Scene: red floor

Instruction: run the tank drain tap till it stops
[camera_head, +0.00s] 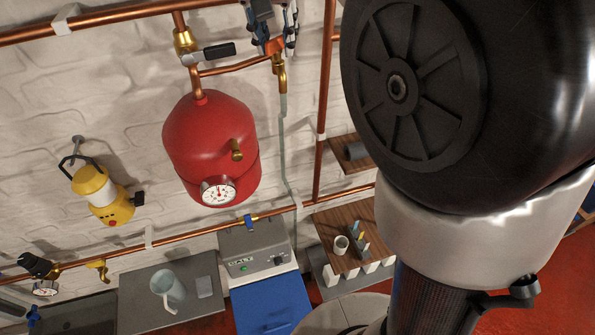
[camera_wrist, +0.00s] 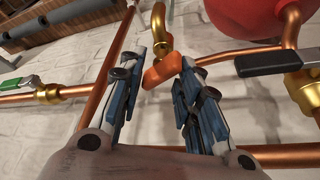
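A tap with an orange handle (camera_head: 274,46) sits at the end of a copper branch pipe right of the red tank (camera_head: 209,140). Its brass spout (camera_head: 281,78) points down into a pale hose (camera_head: 285,135). My gripper (camera_head: 277,28) is at the tap, coming from above in the head view. In the wrist view the orange handle (camera_wrist: 163,72) lies between the fingertips of my gripper (camera_wrist: 160,85), close to the right finger. The fingers are apart, with a gap at the left; contact with the handle cannot be told. The brass spout (camera_wrist: 158,42) shows beyond it.
A brass valve with a black lever (camera_head: 218,50) is close left of the tap; the lever also shows in the wrist view (camera_wrist: 268,62). A copper pipe (camera_head: 325,100) runs down at the right. A yellow lantern (camera_head: 101,196) hangs left. A grey box (camera_head: 254,246) stands below.

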